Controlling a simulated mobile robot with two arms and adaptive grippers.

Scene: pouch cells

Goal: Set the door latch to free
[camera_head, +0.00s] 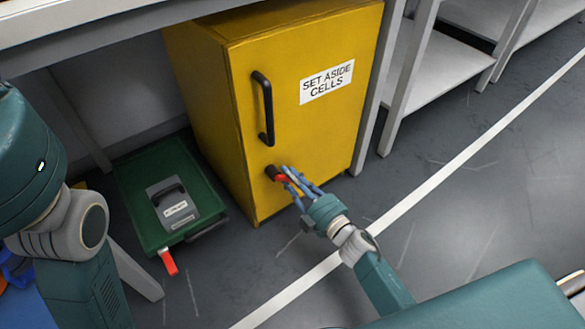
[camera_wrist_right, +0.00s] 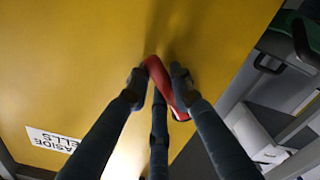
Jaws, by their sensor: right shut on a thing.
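The yellow cabinet (camera_head: 205,95) has a closed door (camera_head: 310,125) with a black vertical handle (camera_head: 264,108) and a "SET ASIDE CELLS" label (camera_head: 327,81). Below the handle is the door latch (camera_head: 280,178), with a red lever and a dark part at its left end. My right gripper (camera_head: 283,174) is shut on the red lever. In the right wrist view the red lever (camera_wrist_right: 158,75) lies tilted between the fingertips (camera_wrist_right: 158,80), partly hidden by them. Blue fingers of my left gripper (camera_head: 15,272) show only partly at the left edge; their opening cannot be told.
A green case (camera_head: 135,190) with a grey labelled unit (camera_head: 172,202) and a red tag (camera_head: 168,262) lies on the floor left of the cabinet. White shelving (camera_head: 400,85) stands to the right. The floor in front is clear, with a white line (camera_head: 450,167).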

